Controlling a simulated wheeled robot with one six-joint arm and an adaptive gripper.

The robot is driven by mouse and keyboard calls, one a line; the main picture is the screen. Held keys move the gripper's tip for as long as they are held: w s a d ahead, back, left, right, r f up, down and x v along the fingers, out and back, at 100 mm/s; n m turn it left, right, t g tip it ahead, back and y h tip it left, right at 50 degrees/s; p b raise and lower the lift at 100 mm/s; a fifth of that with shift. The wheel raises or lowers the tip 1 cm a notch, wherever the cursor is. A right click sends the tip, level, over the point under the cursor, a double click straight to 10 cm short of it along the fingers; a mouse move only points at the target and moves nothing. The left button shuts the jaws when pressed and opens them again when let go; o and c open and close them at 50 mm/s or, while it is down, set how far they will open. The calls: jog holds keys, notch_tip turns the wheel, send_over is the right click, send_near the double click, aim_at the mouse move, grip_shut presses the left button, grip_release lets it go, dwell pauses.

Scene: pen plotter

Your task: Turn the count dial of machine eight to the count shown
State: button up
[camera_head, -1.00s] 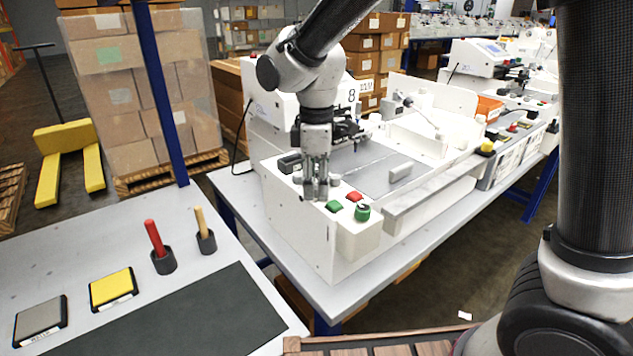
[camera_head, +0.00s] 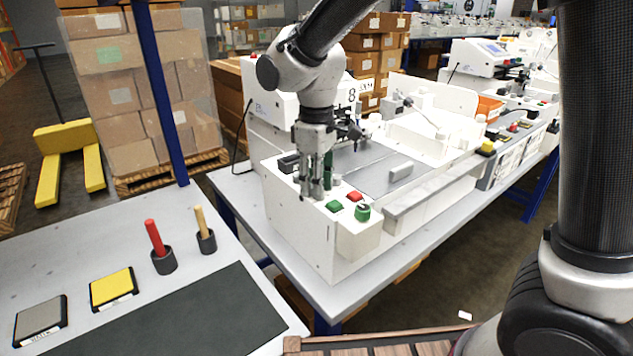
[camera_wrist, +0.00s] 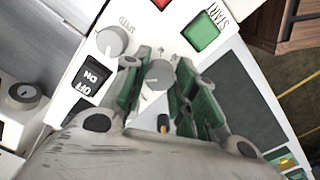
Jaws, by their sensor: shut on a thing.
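Machine eight (camera_head: 292,228) is a white pen plotter on a grey table, marked with an 8. My gripper (camera_head: 316,188) points down over its front control panel. In the wrist view, the green-padded fingers of my gripper (camera_wrist: 160,70) are closed on the two sides of a grey round dial (camera_wrist: 157,76), the count dial by its place. Its printed label is mostly covered, and its pointer setting cannot be read clearly. A second grey dial marked SPEED (camera_wrist: 112,41) sits beside the fingers. I cannot read any shown count.
A green START button (camera_wrist: 201,31), a red button (camera_head: 355,196) and a black ON switch (camera_wrist: 86,92) are close by. A green knob (camera_head: 362,212) stands on the front corner. A side table (camera_head: 90,235) holds coloured pads and two upright handles.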

jog(key=shift+m, duration=1.5)
jog(key=o, duration=0.8)
notch_tip(320, 180, up, 12)
